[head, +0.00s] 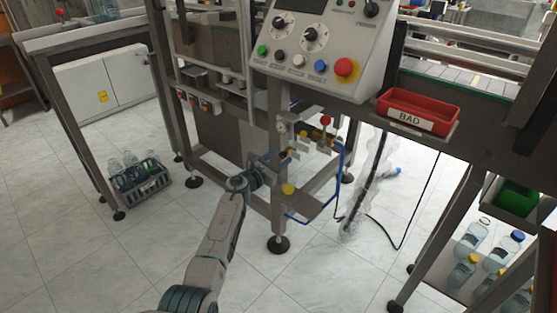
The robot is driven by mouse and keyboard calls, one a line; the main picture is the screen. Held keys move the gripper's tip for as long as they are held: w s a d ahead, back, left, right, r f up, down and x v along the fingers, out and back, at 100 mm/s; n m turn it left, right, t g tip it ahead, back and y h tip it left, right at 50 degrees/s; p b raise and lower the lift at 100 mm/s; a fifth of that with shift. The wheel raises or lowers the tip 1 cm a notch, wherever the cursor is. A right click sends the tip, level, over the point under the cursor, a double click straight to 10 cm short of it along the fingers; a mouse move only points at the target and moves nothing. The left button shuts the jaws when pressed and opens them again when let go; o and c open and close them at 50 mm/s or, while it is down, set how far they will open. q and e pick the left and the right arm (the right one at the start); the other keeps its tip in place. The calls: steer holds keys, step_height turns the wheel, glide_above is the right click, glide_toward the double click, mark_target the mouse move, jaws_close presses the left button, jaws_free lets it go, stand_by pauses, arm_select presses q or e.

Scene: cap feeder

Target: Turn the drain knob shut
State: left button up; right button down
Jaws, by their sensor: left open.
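A small air unit with fittings sits on the machine's leg below the control panel. It has a red knob (325,120) on top at the right and a small yellow part (303,133) left of it. A round yellow knob (289,188) sits lower, above a small plate; I cannot tell for sure which of these is the drain knob. My left gripper (279,160) is open beside the unit, above and slightly left of the lower yellow knob. Its fingers are small in view, and I cannot tell if they touch anything. My right gripper is out of view.
A control panel (328,48) overhangs the unit. A blue hose (341,165) loops at its right. A red BAD bin (417,112) stands on the right ledge. A bottle crate (139,179) is on the floor at left. Open floor lies in front.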

arm_select(q)
jaws_close()
